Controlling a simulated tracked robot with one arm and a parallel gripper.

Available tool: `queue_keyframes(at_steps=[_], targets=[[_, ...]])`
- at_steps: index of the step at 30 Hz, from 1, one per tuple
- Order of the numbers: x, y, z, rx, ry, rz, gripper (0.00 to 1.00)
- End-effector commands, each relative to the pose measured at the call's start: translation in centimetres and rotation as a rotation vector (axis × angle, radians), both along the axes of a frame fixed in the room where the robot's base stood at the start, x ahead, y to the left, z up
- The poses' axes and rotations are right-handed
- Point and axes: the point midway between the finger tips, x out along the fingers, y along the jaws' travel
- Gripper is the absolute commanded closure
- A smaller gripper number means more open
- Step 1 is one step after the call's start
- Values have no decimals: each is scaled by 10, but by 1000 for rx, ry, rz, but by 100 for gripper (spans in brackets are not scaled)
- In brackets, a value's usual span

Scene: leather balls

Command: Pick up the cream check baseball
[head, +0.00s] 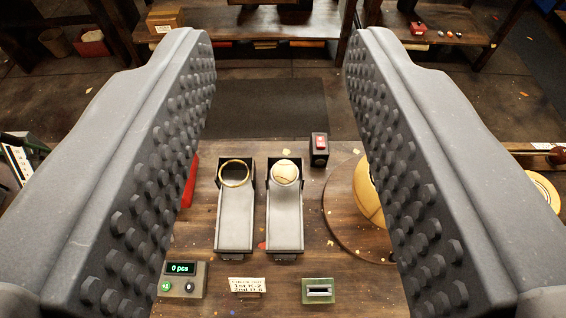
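A cream baseball (285,173) with visible stitching sits at the far end of the right-hand grey chute (286,225) on the wooden table. Whether its surface has a check pattern is too small to tell. My gripper (281,55) is open and empty, its two studded grey fingers spread wide on either side of the view. The ball lies between the fingers in the picture, beyond and below them, and neither finger appears to touch it.
A second chute (234,228) with a brass ring (234,173) stands just left. A counter box (182,279) reads "0 pcs". A small black box with a red top (320,150) stands behind right. A large yellowish ball (369,194) is partly hidden by the right finger.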

Motion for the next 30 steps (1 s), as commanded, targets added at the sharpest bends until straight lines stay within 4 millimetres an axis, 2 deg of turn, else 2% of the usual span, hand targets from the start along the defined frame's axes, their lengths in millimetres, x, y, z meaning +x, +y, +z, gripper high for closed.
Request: queue_keyframes(at_steps=[4, 9, 11, 17, 30], targets=[[0, 0, 0, 0, 0, 0, 64], [5, 0, 0, -6, 11, 4, 18], [12, 1, -1, -15, 25, 8, 18], [52, 0, -13, -67, 120, 36, 18], [144, 4, -63, -200, 367, 132, 18]])
